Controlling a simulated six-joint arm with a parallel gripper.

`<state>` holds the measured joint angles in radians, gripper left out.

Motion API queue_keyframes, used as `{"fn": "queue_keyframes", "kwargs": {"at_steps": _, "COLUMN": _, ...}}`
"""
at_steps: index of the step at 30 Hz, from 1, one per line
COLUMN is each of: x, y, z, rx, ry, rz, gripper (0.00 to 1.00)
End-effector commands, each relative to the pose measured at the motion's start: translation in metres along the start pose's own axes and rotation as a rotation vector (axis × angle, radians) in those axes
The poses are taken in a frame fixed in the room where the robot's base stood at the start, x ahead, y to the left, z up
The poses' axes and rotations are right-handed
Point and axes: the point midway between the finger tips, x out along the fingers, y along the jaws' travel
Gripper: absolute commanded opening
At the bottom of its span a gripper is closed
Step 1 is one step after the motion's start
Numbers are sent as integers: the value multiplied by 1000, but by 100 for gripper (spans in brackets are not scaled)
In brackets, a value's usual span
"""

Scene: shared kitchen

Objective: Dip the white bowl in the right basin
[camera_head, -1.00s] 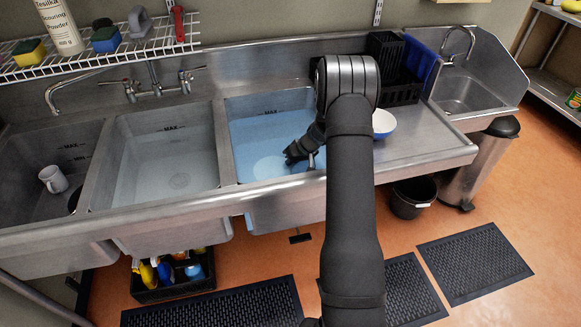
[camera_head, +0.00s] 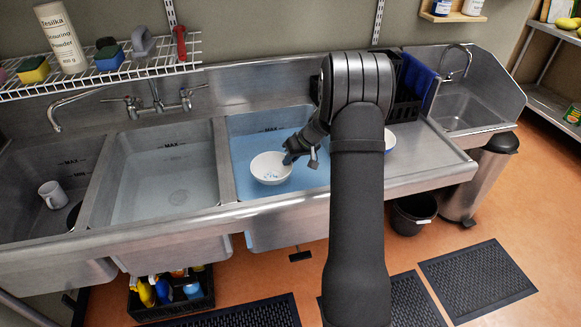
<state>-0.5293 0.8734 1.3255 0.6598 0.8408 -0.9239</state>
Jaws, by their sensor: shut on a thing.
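The white bowl (camera_head: 268,170) is upright at the right basin (camera_head: 240,190), with small pale-blue patches inside it. My gripper (camera_head: 288,159) is shut on the bowl's right rim. The bowl appears to be above the blue liquid (camera_head: 250,140) that fills the basin; its exact height over it cannot be told. The fingertips are small and partly hidden at the rim. My arm hides the right part of the basin area and some of the drainboard.
The middle basin (camera_head: 170,175) holds clear liquid. The left basin (camera_head: 30,205) holds a mug (camera_head: 53,194) and a dark round thing (camera_head: 74,215). Another bowl (camera_head: 389,140) stands on the right drainboard (camera_head: 430,155), partly behind my arm. A wire shelf (camera_head: 130,68) hangs at the upper left.

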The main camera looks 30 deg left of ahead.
Motion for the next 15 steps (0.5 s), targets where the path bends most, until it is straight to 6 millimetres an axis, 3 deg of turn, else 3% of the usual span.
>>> {"fn": "queue_keyframes", "kwargs": {"at_steps": 15, "x": -56, "y": -20, "z": -25, "rx": 0, "ry": 3, "rz": 1, "gripper": 0}}
